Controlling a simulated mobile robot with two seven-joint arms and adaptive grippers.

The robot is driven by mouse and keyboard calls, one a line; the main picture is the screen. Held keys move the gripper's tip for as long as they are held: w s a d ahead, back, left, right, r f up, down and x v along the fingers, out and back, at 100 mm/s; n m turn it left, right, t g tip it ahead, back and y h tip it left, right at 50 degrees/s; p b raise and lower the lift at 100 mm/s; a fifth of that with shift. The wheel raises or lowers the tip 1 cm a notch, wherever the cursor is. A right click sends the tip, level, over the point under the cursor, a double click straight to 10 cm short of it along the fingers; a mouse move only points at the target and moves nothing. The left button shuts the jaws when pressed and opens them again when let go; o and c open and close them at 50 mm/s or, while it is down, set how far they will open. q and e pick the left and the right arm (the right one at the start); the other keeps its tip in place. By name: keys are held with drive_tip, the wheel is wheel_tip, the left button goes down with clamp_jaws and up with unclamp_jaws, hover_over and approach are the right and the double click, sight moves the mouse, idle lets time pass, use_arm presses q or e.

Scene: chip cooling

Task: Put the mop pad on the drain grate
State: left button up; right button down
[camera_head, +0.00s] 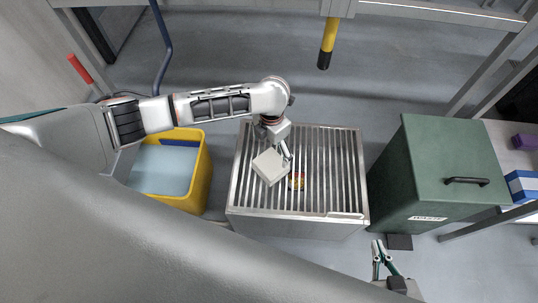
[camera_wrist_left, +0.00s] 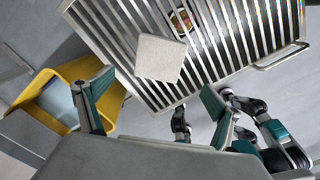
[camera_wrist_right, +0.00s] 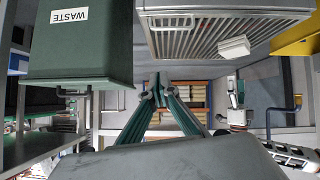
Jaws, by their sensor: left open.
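The mop pad, a pale off-white square block (camera_head: 270,167), lies on the drain grate (camera_head: 335,170), a slatted metal top, left of its middle. It also shows in the left wrist view (camera_wrist_left: 160,58). My left gripper (camera_head: 287,152) is over the grate beside the pad in the head view. Its fingers (camera_wrist_left: 155,98) are spread, with the pad beyond the tips and nothing held. My right gripper (camera_head: 380,246) is low at the right front, away from the grate. Its fingertips (camera_wrist_right: 158,82) meet with nothing visible between them.
A small red-and-yellow item (camera_head: 297,181) shows at the grate by the pad. A yellow bin (camera_head: 203,160) with pale blue contents stands left. A green waste bin (camera_head: 425,150) stands right. A yellow-and-black post (camera_head: 327,45) hangs behind. Floor behind the grate is clear.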

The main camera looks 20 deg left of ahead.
use_arm(q)
drive_tip(key=s+d+r+n+t+h, duration=0.2)
drive_tip(key=s+d+n+h, duration=0.2)
drive_tip(key=s+d+n, duration=0.35)
drive_tip(key=s+d+r+n+t+h, duration=0.1)
drive_tip(key=s+d+n+t+h, duration=0.25)
drive_tip(key=d+n, duration=0.6)
drive_tip(key=s+a+r+n+t+y, duration=0.1)
drive_tip(key=s+a+n, duration=0.4)
drive_tip(key=a+n, duration=0.5)
drive_tip(key=s+a+n+t+y, duration=0.4)
drive_tip(key=s+a+n, duration=0.1)
drive_tip(key=a+n, duration=0.4)
drive_tip(key=shift+a+r+n, duration=0.4)
drive_tip(key=shift+a, duration=0.75)
use_arm(e)
drive_tip(key=shift+f, duration=0.1)
